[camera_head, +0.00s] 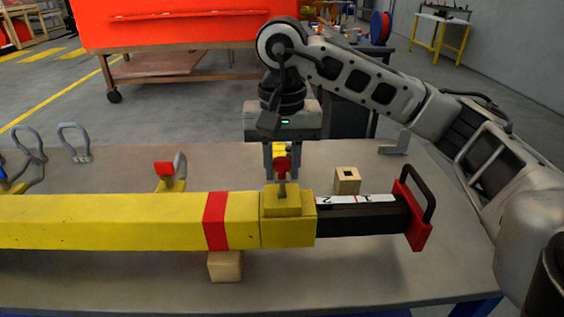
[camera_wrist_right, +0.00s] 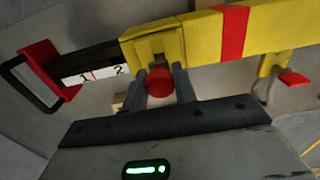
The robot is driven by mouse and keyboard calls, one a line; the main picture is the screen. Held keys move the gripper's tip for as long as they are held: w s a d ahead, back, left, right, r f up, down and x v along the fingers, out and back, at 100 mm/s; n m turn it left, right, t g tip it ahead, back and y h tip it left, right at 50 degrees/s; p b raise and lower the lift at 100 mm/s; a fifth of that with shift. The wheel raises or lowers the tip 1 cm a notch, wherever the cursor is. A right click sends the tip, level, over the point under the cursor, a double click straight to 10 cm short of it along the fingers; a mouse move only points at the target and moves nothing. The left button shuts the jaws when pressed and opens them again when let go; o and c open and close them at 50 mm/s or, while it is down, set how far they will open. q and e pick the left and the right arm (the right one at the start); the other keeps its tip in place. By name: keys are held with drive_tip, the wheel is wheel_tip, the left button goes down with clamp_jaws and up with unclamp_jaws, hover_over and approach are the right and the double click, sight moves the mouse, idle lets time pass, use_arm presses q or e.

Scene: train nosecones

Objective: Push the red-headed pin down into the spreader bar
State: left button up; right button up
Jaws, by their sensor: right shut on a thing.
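The yellow spreader bar (camera_head: 120,222) lies across the table, with a raised collar block (camera_head: 288,222) near its right end. The red-headed pin (camera_head: 282,164) stands upright over the block, its grey shank reaching down to the block's top. Whether the tip is inside the hole I cannot tell. My right gripper (camera_head: 280,176) comes from above and behind and is shut on the pin. In the right wrist view the red head (camera_wrist_right: 160,81) sits between the two grey fingers, beside the yellow block (camera_wrist_right: 153,45). My left gripper is not in view.
A black inner bar (camera_head: 362,221) with a white numbered strip extends right from the block to a red end plate (camera_head: 414,218) with a black handle. Wooden blocks (camera_head: 347,180) stand behind and under the bar. Shackles (camera_head: 74,142) lie at the back left of the grey table (camera_head: 120,165).

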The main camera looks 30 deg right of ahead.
sight(282, 177)
use_arm(q)
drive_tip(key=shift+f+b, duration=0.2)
drive_tip(key=shift+b, duration=0.15)
use_arm(e)
drive_tip(key=shift+f, duration=0.45)
use_arm(q)
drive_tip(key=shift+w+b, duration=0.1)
drive_tip(key=shift+b, duration=0.2)
use_arm(e)
drive_tip(key=shift+f, duration=0.35)
use_arm(q)
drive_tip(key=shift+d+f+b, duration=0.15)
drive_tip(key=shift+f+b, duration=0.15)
drive_tip(key=shift+b, duration=0.2)
use_arm(e)
drive_tip(key=shift+f, duration=0.6)
use_arm(q)
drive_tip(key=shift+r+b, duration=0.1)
drive_tip(key=shift+b, duration=0.2)
use_arm(e)
drive_tip(key=shift+f, duration=0.3)
drive_tip(key=o, duration=1.1)
drive_tip(key=shift+o, duration=0.2)
